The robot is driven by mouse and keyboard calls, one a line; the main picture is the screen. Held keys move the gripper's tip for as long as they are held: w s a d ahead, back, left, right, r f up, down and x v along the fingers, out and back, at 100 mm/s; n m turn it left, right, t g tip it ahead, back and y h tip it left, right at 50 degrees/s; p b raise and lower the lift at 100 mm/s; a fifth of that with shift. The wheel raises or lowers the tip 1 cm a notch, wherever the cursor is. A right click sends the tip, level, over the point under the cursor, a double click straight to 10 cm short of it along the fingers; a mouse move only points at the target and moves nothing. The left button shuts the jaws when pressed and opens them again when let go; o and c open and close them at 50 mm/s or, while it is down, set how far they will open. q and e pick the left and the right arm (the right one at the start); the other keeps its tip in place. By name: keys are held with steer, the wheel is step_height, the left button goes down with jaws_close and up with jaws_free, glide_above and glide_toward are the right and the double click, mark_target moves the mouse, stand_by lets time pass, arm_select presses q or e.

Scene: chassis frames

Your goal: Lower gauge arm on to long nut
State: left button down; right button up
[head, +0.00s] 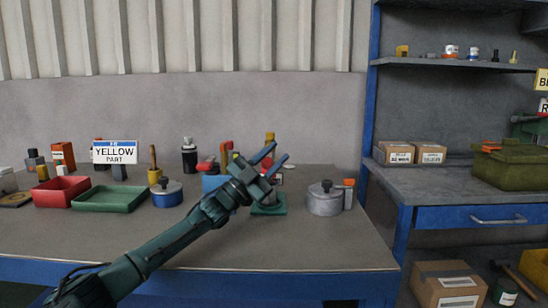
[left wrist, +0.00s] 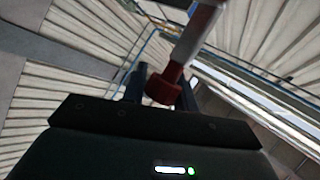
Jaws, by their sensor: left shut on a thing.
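My left gripper (head: 276,151) is over the back middle of the workbench, its two blue fingers pointing up and to the right. A green base (head: 268,209) stands on the bench just below it, partly hidden by the gripper. In the left wrist view, a red end piece on a pale grey rod (left wrist: 165,88) sits between the fingers. It looks like the gauge arm, and my gripper is shut on it. I cannot make out the long nut; the gripper covers much of that spot. My right gripper is not in view.
A grey lidded pot (head: 324,202) stands right of the green base. To the left are a blue round tin (head: 167,196), a green tray (head: 109,199) and a red tray (head: 61,191). A blue-framed shelf (head: 459,66) rises at the right. The front of the bench is clear.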

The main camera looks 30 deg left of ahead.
arm_select(q)
steer(key=shift+d+f, duration=0.15)
steer(key=shift+f, duration=0.05)
steer(key=c, duration=1.1)
jaws_free()
steer(key=shift+c, duration=0.2)
steer(key=shift+r, duration=0.1)
steer(key=shift+s, duration=0.15)
steer(key=s+a, duration=0.6)
steer(key=s, duration=0.5)
steer(key=shift+a+f, duration=0.25)
steer(key=shift+f, duration=0.1)
